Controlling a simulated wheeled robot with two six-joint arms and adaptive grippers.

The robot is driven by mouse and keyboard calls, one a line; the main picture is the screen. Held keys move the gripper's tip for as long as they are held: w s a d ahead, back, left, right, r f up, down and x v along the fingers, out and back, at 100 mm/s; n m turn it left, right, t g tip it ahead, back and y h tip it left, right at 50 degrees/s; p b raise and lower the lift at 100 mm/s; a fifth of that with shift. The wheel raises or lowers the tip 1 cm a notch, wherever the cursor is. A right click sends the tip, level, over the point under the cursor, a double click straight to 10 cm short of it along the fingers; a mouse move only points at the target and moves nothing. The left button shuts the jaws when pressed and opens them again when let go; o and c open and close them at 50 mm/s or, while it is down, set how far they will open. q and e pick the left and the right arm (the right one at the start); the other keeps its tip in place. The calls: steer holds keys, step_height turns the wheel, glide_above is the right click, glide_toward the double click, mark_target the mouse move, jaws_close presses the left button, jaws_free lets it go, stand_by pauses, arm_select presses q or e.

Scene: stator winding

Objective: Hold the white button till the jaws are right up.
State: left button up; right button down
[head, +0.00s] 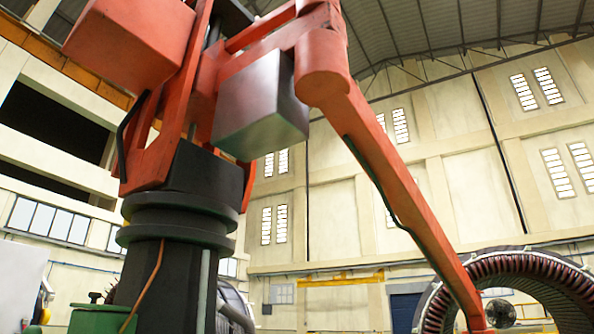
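Neither of my grippers is in view. I see no white button and no jaws that I can make out. A large orange industrial arm (400,195) on a black column (172,270) fills the left and middle of the view. Its long link slopes down to the lower right, and its end is cut off by the bottom edge. A big ring-shaped stator (440,298) with dark red windings stands at the lower right, behind the end of that link.
A green base (98,320) shows beside the column's foot. A pale panel (20,285) stands at the lower left edge. Behind are the hall's cream walls (345,200) with windows and a blue door (404,312). The floor is out of view.

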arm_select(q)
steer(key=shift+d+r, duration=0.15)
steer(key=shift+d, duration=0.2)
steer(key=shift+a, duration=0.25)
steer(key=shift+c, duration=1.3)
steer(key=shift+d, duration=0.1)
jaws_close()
